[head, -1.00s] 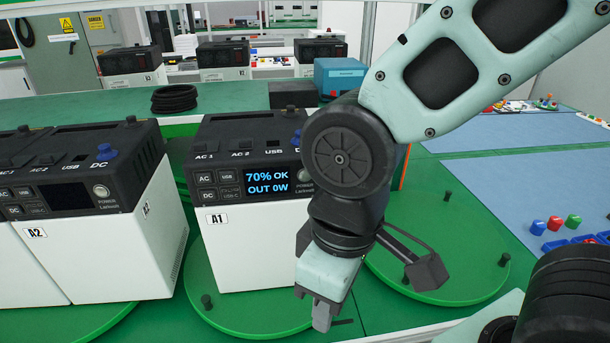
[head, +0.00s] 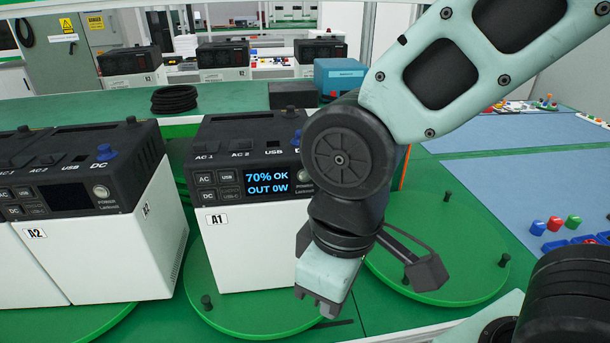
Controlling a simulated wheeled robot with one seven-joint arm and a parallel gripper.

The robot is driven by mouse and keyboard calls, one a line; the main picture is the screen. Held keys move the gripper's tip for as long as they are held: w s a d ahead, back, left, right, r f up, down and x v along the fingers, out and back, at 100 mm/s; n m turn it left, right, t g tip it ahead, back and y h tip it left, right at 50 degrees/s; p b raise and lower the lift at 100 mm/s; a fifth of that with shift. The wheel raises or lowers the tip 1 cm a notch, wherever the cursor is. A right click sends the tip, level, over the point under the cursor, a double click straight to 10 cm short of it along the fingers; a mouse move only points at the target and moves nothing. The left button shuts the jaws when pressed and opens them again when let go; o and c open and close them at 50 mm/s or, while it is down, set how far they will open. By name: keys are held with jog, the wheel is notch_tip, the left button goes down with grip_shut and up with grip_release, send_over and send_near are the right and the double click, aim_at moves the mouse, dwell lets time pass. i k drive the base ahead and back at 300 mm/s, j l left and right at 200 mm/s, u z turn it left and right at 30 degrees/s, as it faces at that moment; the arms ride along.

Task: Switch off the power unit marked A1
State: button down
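The power unit marked A1 (head: 240,250) stands upright on a green turntable, with a white body and black top panel. Its display (head: 267,181) is lit and reads 70% OK, OUT 0W. AC, DC and USB buttons sit left of the display. My gripper (head: 318,300) points down in front of A1's lower right side, apart from the panel. Its fingertips are small and seen at an angle, so I cannot tell their opening. Nothing shows in it.
Unit A2 (head: 115,245), with a dark display and a round power button (head: 101,191), stands to the left. A green turntable (head: 450,265) with short black pegs is at right. A black cable coil (head: 174,98) lies behind. Colored caps (head: 555,223) lie on the blue surface.

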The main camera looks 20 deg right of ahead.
aim_at(304, 177)
jog(key=k+z, duration=0.15)
jog(key=z, duration=0.35)
jog(key=k+l+z, duration=0.15)
jog(key=z, duration=0.3)
